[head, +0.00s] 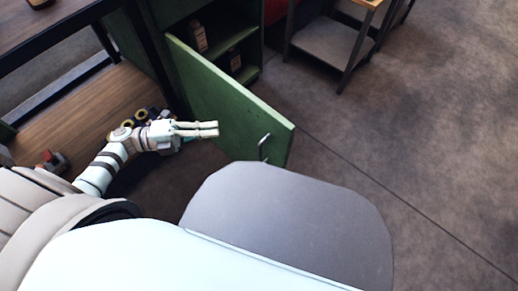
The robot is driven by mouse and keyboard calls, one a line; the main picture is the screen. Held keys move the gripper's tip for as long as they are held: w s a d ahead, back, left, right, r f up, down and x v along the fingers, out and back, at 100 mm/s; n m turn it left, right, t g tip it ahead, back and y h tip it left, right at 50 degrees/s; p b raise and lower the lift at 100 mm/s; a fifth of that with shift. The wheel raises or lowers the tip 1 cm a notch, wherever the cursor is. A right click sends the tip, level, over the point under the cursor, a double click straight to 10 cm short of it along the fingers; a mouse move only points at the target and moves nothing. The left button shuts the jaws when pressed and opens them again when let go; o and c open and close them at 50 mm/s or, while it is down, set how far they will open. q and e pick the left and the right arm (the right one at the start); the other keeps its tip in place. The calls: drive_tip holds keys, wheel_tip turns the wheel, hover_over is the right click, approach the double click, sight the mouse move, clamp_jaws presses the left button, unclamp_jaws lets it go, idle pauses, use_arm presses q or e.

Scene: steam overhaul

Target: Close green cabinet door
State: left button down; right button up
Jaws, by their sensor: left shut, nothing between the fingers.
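The green cabinet door (225,98) stands swung open, its free edge with a metal handle (263,147) toward the lower right. Behind it the green cabinet (245,35) shows open shelves with small bottles. My left gripper (217,129) is shut and empty, its fingers pointing right in front of the door's near face. I cannot tell whether the fingertips touch the door. My right gripper is not in view.
A wooden bench with a lower shelf (85,108) stands at the left. A grey shelved cart (330,42) stands at the top right. The floor (420,130) to the right of the door is clear. My own body fills the lower part of the view.

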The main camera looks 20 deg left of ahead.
use_arm(q)
drive_tip(key=f+m+g, duration=0.1)
drive_tip(key=m+g, duration=0.1)
approach(280, 126)
drive_tip(key=s+d, duration=0.2)
drive_tip(key=d, duration=0.1)
drive_tip(key=shift+w+d+f+h+b, duration=0.15)
drive_tip(key=shift+w+d+b, duration=0.1)
drive_tip(key=shift+w, duration=0.35)
drive_tip(key=shift+w+d+f+h+b, duration=0.1)
drive_tip(key=shift+w+d+b, duration=0.1)
drive_tip(key=shift+w, duration=0.4)
drive_tip(key=shift+w+d+f+h+b, duration=0.15)
drive_tip(key=shift+w+d+b, duration=0.1)
drive_tip(key=shift+w, duration=0.4)
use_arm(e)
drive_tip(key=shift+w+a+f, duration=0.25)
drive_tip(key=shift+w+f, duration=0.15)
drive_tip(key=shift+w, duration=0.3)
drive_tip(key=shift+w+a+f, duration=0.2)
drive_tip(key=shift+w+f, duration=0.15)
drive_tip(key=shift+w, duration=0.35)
use_arm(q)
drive_tip(key=shift+a, duration=0.1)
